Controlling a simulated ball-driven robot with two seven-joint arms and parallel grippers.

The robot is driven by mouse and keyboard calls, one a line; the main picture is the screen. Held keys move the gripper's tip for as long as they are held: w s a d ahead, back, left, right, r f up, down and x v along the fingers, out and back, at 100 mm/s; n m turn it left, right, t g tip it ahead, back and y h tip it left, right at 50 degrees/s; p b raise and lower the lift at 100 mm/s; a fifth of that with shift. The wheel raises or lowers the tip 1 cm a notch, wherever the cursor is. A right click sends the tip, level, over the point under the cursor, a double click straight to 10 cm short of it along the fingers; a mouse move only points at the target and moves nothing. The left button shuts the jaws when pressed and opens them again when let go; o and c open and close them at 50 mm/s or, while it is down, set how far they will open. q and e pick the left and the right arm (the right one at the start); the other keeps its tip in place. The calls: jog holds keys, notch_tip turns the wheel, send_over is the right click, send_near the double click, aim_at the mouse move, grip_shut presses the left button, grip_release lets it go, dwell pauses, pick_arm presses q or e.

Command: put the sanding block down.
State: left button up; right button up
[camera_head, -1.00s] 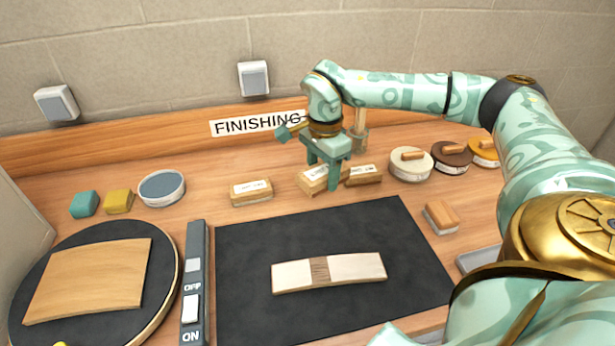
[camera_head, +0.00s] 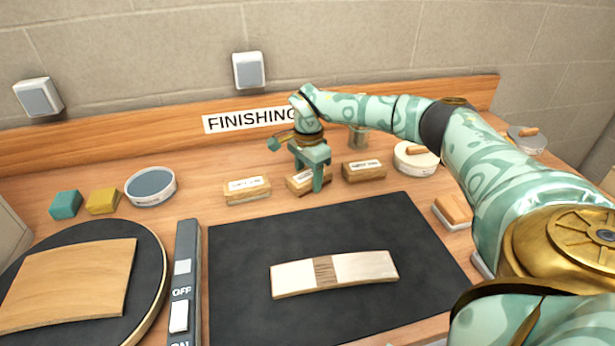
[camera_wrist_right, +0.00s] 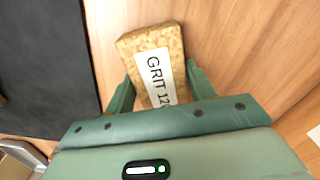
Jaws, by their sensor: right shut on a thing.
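My right gripper (camera_head: 308,179) is shut on a sanding block (camera_head: 299,185), between two other sanding blocks at the back of the bench. In the right wrist view the held block (camera_wrist_right: 152,65) has a speckled tan face and a white label reading "GRIT 12", its end hidden by the gripper (camera_wrist_right: 160,95). The held block is at or very near the bench top; I cannot tell if it touches. The left sanding block (camera_head: 247,190) and the right sanding block (camera_head: 363,171) rest on the bench, apart from it. My left gripper is not in view.
A black mat (camera_head: 240,300) in front bears a curved light strip (camera_head: 350,270) with a brown middle. A round turntable (camera_head: 150,300) with a curved wood panel (camera_head: 75,280) and a switch bar (camera_head: 187,245) lie left. A wood-topped block (camera_head: 453,210) sits right of the mat.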

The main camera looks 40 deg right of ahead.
aim_at(308, 174)
jog(key=o, duration=0.9)
notch_tip(308, 174, up, 12)
jog(key=p, duration=0.4)
jog(key=shift+r, duration=0.1)
jog(key=shift+r, duration=0.1)
